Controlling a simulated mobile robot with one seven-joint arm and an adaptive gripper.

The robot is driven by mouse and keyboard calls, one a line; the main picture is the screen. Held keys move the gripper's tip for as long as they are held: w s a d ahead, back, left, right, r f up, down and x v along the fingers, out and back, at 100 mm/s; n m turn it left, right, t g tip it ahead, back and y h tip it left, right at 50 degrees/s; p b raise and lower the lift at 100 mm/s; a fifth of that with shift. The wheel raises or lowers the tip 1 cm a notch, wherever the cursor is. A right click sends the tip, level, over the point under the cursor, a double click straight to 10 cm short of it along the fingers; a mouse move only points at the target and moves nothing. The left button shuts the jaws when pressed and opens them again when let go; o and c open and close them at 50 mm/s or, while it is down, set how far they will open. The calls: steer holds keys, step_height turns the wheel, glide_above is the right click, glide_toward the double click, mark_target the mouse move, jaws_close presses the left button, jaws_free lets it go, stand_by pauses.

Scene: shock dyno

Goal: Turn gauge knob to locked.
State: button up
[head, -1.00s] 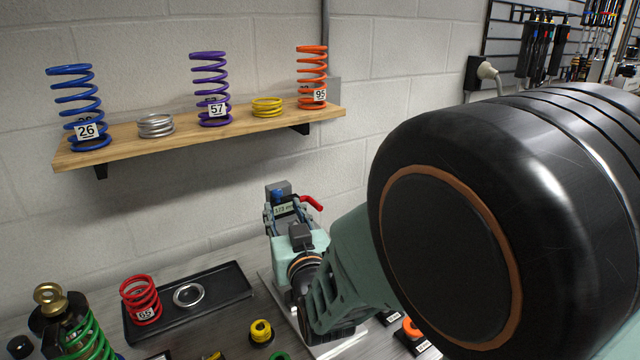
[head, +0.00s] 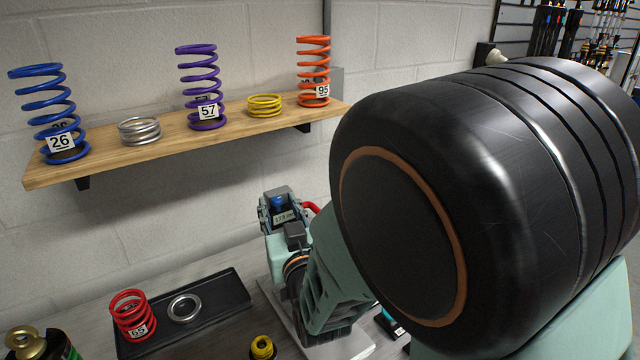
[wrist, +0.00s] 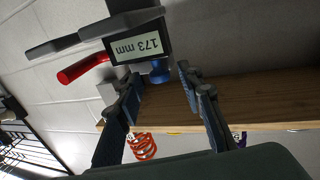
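The gauge (wrist: 135,48) with a "173 mm" display shows in the wrist view, tilted and nearly upside down. Its small blue knob (wrist: 158,74) sits just below the display, between my fingertips in the picture. A red lever (wrist: 83,69) sticks out to the left. My gripper (wrist: 162,80) is open, one blue-and-dark finger on each side of the knob, with no clear contact. In the head view the gauge (head: 285,217) stands behind my forearm, with the blue knob (head: 277,203) at its top and the red lever (head: 312,208) at its right. My arm hides much there.
A wooden shelf (head: 160,148) with several coloured springs runs along the wall above. A black tray (head: 222,297) with a red spring (head: 131,314) and a silver ring (head: 184,308) lies left of the gauge. A yellow part (head: 262,347) stands on the bench.

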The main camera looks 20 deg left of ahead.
steer(key=shift+c, duration=0.5)
jaws_close()
steer(key=shift+h+b, duration=0.3)
steer(key=shift+b, duration=0.05)
steer(key=shift+a+r+m+t+h+b, duration=0.15)
steer(key=shift+m+t+h+b, duration=0.2)
steer(key=shift+m+t+h, duration=0.3)
steer(key=shift+o, duration=0.5)
jaws_free()
